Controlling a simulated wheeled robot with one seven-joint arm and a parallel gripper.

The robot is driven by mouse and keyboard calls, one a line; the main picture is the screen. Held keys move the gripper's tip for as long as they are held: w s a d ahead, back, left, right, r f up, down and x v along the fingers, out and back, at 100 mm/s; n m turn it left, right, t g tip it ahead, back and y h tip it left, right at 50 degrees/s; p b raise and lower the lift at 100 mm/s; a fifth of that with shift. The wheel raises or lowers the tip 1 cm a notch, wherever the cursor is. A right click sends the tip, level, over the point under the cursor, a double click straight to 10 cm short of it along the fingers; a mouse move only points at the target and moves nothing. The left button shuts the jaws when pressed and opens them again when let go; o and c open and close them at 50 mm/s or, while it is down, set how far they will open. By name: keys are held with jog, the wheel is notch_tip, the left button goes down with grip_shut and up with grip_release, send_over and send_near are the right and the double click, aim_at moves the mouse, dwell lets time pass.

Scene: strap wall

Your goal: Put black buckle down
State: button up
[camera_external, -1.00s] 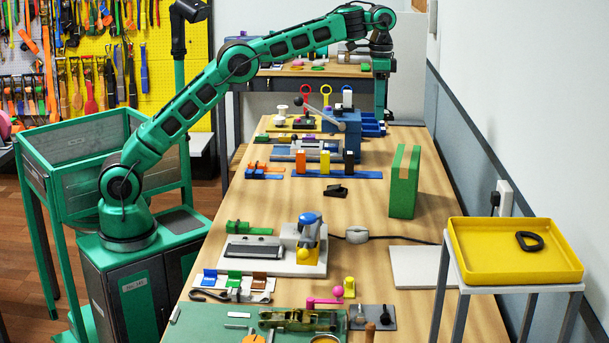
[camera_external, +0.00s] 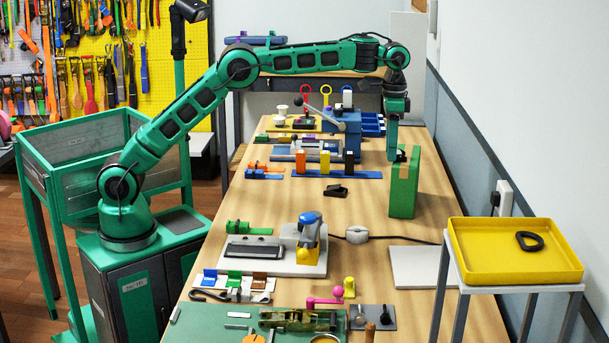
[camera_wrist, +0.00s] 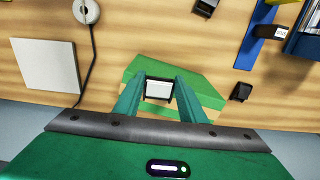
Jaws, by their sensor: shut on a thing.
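My gripper (camera_external: 396,148) is shut on a small dark buckle (camera_external: 401,156) over the top of an upright green block (camera_external: 404,192). In the wrist view, my gripper (camera_wrist: 158,88) has a finger on each side of the buckle (camera_wrist: 158,90), which shows a pale face with black edges. The green block (camera_wrist: 195,72), with a tan band, lies behind and below the fingers. I cannot tell whether the buckle touches the block's top.
A black clip (camera_external: 335,190) lies on the open middle of the table. A yellow tray (camera_external: 470,274) with a black ring (camera_external: 529,241) stands at right. A white pad (camera_external: 420,266) and cable are nearer. The wall is close at right.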

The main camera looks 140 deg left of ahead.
jog(key=o, duration=1.1)
jog(key=shift+f, duration=0.1)
jog(key=shift+r, duration=3.85)
